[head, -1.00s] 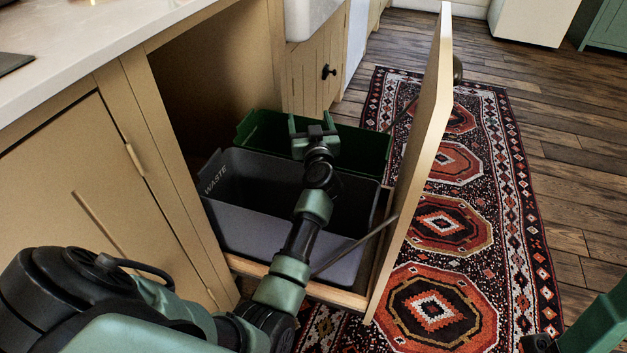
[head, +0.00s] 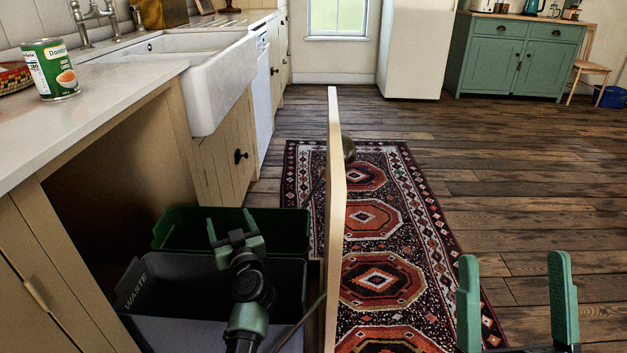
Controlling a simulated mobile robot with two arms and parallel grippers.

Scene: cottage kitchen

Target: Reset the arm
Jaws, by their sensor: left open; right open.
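My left gripper (head: 234,236) is over the pull-out bins, near the rim between the two. It is open and I see nothing between its fingers. The grey bin marked WASTE (head: 140,290) is below it, and the green bin (head: 180,228) stands just behind. My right gripper (head: 517,300) is at the lower right, fingers pointing up and wide apart, with only floor seen between them. The lower parts of both arms are cut off by the frame.
The open cabinet door (head: 335,230) stands upright just right of the bins. A can (head: 50,70) is on the worktop (head: 110,84) beside the white sink (head: 215,85). A patterned rug (head: 385,260) covers the floor; wooden floor (head: 500,150) to its right is clear.

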